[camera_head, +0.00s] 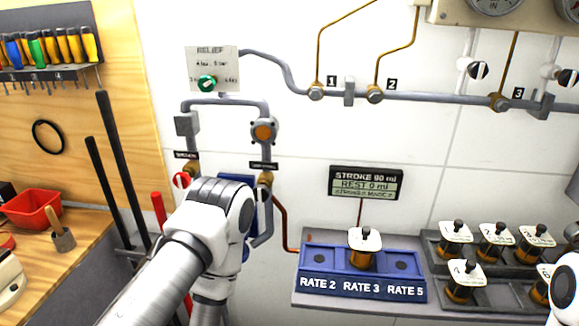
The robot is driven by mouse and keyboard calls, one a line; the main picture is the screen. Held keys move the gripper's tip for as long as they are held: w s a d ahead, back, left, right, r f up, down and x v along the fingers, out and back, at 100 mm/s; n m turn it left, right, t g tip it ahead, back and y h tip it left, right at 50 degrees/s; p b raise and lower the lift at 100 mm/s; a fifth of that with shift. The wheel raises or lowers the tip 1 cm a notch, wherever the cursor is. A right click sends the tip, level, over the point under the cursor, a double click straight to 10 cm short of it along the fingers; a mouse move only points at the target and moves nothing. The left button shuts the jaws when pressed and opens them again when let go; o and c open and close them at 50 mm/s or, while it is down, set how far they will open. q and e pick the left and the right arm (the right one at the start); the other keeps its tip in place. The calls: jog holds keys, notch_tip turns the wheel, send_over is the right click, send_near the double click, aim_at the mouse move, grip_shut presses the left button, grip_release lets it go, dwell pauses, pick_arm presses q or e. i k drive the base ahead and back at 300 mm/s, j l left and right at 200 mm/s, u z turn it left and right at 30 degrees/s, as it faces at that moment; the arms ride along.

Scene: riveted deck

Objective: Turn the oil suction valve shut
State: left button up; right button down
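Two small black labels, too small to read, sit on the pipes below the relief panel, one at the left and one at the right. A red-and-white round part (181,180) shows below the left label, beside a brass fitting. Another brass fitting (266,178) sits below the right label. I cannot tell which of them is the oil suction valve or how its handle is turned. My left arm reaches up from the lower left in front of the lower pipes and hides part of them. Its gripper does not show. Only a piece of my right arm shows at the right edge.
A blue rack (335,285) holds one white-topped piece (364,240), right of my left arm. A display (366,183) hangs above it. A red bin (33,208) stands on the left bench.

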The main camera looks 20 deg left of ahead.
aim_at(182, 180)
jog(key=u, duration=1.3)
